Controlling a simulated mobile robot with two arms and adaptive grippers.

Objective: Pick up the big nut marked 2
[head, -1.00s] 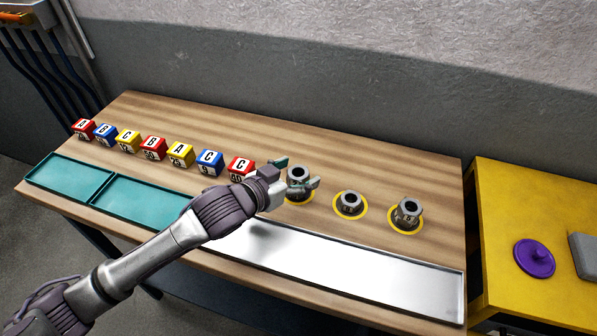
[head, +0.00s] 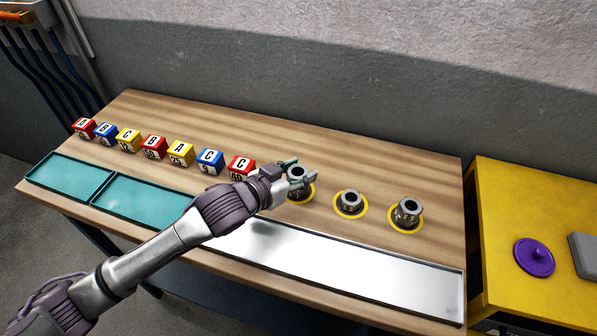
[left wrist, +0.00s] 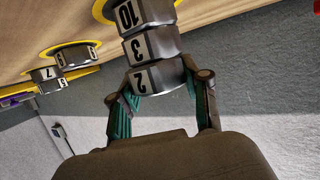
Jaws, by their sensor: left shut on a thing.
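The big nut marked 2 (left wrist: 158,77) is a grey metal nut with a black number on a white patch. It sits at the end of a stack in the left wrist view, against the nut marked 3 (left wrist: 148,46), with the nut marked 10 (left wrist: 142,14) beyond. In the head view this stack's top nut (head: 298,172) stands on the leftmost yellow ring, partly hidden by my gripper. My left gripper (head: 297,175) is shut on the nut marked 2, with its teal fingers on both sides in the left wrist view (left wrist: 157,88). My right gripper is not in view.
Two other nut groups stand on yellow rings: a low one (head: 349,200) and a taller one (head: 407,212). Lettered cubes (head: 180,155) line up at left behind teal trays (head: 135,203). A metal tray (head: 350,273) runs along the front. A yellow table (head: 520,200) is at right.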

